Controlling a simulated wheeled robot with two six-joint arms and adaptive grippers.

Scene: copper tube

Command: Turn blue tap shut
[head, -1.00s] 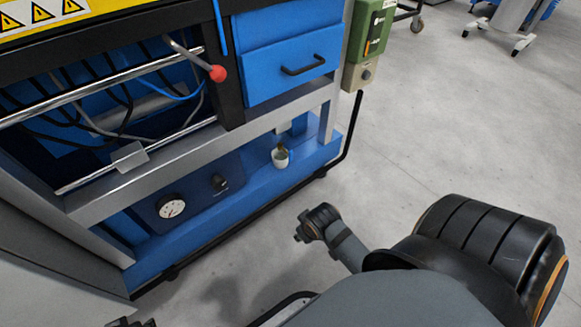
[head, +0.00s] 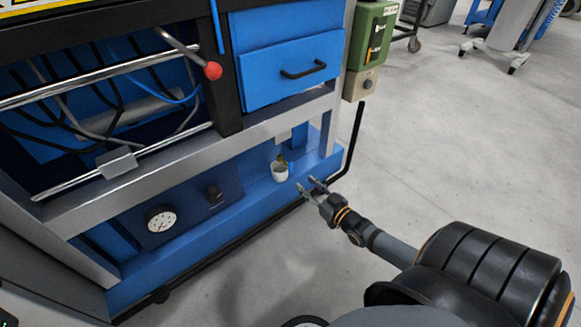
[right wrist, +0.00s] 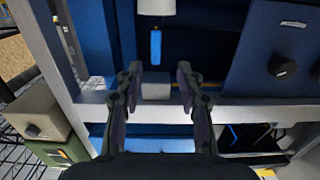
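In the right wrist view, a small blue lever (right wrist: 155,46), which looks like the blue tap's handle, stands out from a white round body (right wrist: 156,7) at the top edge. In the head view, a small white cup-like part (head: 280,172) with a brass-coloured piece (head: 283,159) above it sits on the machine's low blue ledge; the blue lever cannot be made out there. My right gripper (head: 309,186) is open and empty, just right of and in front of the white part. Its spread fingers (right wrist: 160,78) show below the blue lever, apart from it. My left gripper is out of view.
A blue panel with a black knob (head: 213,194) and a gauge (head: 160,219) is left of the white part. A grey rail (head: 180,165) and a blue drawer (head: 290,70) are above. A green box (head: 374,35) hangs at the right.

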